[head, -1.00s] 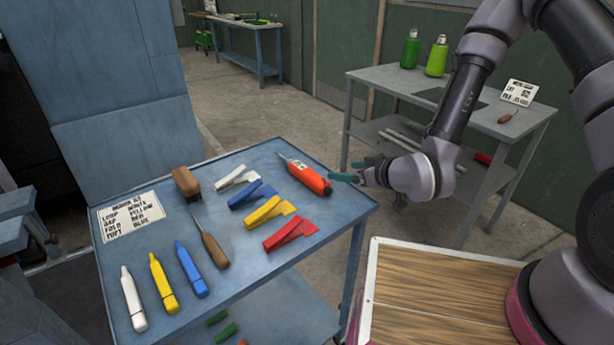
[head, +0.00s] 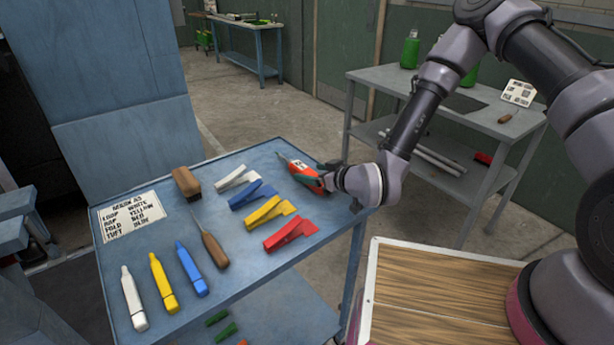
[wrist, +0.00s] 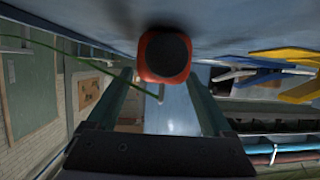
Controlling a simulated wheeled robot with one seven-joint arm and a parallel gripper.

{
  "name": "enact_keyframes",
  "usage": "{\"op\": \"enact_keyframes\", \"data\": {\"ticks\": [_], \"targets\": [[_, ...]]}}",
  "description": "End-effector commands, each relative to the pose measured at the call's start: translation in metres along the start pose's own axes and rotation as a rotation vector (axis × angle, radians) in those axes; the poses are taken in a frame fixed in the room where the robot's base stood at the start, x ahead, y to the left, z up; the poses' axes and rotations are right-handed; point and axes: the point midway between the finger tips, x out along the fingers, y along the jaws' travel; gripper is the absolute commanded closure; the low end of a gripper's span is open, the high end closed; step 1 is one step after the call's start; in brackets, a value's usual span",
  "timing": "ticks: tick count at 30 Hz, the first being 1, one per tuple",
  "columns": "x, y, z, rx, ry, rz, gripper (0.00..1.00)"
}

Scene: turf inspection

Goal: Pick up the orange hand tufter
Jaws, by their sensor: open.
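The orange hand tufter (head: 301,170) lies on the blue table near its far right corner, its thin metal tip pointing up and left. My gripper (head: 325,178) has come in from the right and is at the tufter's thick rear end, partly hiding it. In the wrist view the tufter's dark, orange-rimmed end (wrist: 164,55) faces the camera. It appears between the open fingers of my gripper (wrist: 158,82), near their tips. I cannot tell whether either finger touches it.
White, blue, yellow and red clips (head: 290,233) lie left of and below the tufter. A wooden block (head: 185,183), an awl (head: 212,245), several marker-like tools (head: 163,283) and a printed card (head: 131,216) are also on the blue table (head: 255,158). A grey table (head: 400,82) stands behind my arm.

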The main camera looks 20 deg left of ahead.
Motion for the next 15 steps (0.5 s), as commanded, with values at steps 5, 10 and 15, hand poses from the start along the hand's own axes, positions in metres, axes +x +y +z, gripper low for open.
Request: {"op": "enact_keyframes", "data": {"ticks": [5, 10, 15], "targets": [[0.0138, 0.0007, 0.001, 0.0, -0.002, 0.001, 0.15], [0.0139, 0.0007, 0.0011, 0.0, -0.002, 0.001, 0.15], [0.0138, 0.0008, 0.001, 0.0, -0.002, 0.001, 0.69]]}}
